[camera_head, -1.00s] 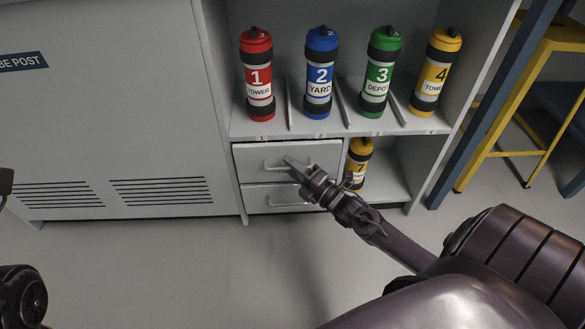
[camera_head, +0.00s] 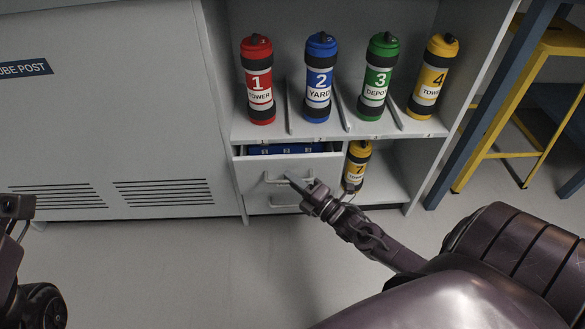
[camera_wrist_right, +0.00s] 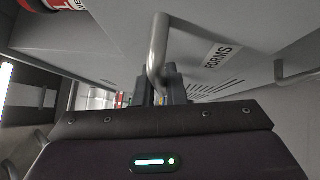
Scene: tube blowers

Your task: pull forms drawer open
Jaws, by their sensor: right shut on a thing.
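The forms drawer (camera_head: 265,165) is the upper of two drawers under the shelf in the head view. It stands partly open, and blue items (camera_head: 300,149) show inside behind its front. My right gripper (camera_head: 295,183) is shut on the drawer's bar handle (camera_head: 275,181). In the right wrist view the handle (camera_wrist_right: 157,50) runs down between my fingers (camera_wrist_right: 160,90), and a FORMS label (camera_wrist_right: 222,57) shows on the front beside it. My left gripper is not clearly seen; only dark parts of my left arm show at the left edge.
The lower drawer (camera_head: 270,208) looks shut. Numbered tubes in red (camera_head: 258,80), blue (camera_head: 319,76), green (camera_head: 376,77) and yellow (camera_head: 433,77) stand on the shelf above. Another yellow tube (camera_head: 356,167) stands right of the drawer. The floor in front is clear.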

